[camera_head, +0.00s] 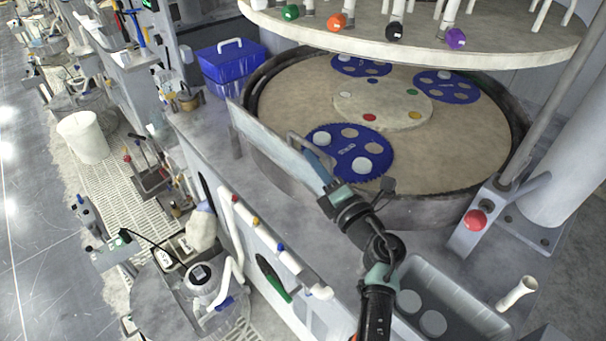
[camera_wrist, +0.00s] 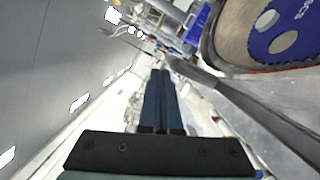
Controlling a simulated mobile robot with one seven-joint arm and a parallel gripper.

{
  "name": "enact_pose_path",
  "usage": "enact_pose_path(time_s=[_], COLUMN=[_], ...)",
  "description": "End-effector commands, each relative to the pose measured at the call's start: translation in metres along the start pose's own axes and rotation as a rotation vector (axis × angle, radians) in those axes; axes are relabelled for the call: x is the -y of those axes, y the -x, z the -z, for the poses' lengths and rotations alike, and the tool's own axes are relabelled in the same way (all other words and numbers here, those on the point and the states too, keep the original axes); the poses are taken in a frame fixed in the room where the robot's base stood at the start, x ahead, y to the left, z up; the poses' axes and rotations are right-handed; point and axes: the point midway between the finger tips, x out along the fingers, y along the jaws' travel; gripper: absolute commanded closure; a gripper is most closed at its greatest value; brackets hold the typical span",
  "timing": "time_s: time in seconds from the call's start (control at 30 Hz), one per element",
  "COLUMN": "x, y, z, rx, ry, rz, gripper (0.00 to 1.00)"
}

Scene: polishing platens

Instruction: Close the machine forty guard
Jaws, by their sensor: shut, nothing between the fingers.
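The guard (camera_head: 268,143) is a pale, see-through upright panel at the near left edge of the round polishing machine, and it stands at a slant across the rim. A grey bar handle (camera_head: 305,143) is on its right part. My gripper (camera_head: 308,155) is at this handle, with its blue fingers near the panel's right end. I cannot tell whether they touch. In the wrist view the two fingers (camera_wrist: 161,78) lie side by side, shut, with nothing seen between them. The sandy platen (camera_head: 445,160) shows to the right, with blue carriers (camera_head: 350,152) on it.
The upper round plate (camera_head: 480,48) hangs above the platen. A blue box (camera_head: 232,62) stands behind the guard. A red button (camera_head: 474,220) is on a post at right. A white pipe (camera_head: 275,243) runs along the front.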

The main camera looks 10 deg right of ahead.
Motion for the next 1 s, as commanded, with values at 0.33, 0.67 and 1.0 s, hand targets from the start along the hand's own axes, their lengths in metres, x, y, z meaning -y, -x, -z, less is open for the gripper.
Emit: enact_pose_path(time_s=[0.33,0.67,1.0], x=[0.004,0.005,0.004], y=[-0.004,-0.004,-0.004], z=[-0.016,-0.018,-0.019], rx=[-0.002,0.001,0.003], ry=[0.000,0.000,0.000], rz=[0.000,0.001,0.001], gripper=[1.00,1.00,1.00])
